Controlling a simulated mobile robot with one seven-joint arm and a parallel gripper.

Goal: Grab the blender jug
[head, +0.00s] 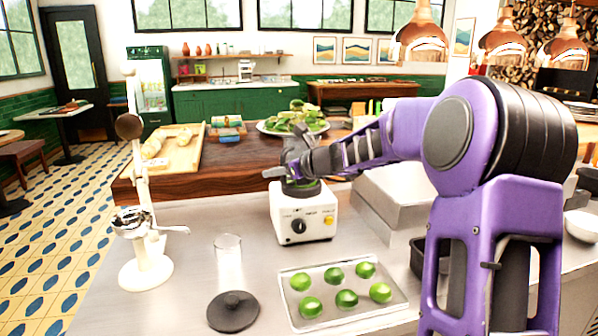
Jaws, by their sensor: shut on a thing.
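The white blender base (303,218) stands on the steel counter, with a black knob and a yellow button on its front. The blender jug (301,187) is mostly hidden behind my gripper; only a dark and greenish low part shows on top of the base. My gripper (284,172) is at the jug, just above the base, and is shut on it. The fingertips are small and partly hidden, so the exact grip cannot be made out. The jug looks upright on the base.
A clear glass (228,262) and a black round lid (233,311) are at the front left. A tray (343,312) of several limes lies in front of the base. A white hand press (145,262) stands at left. A plate of greens (268,127) is behind on the wooden top.

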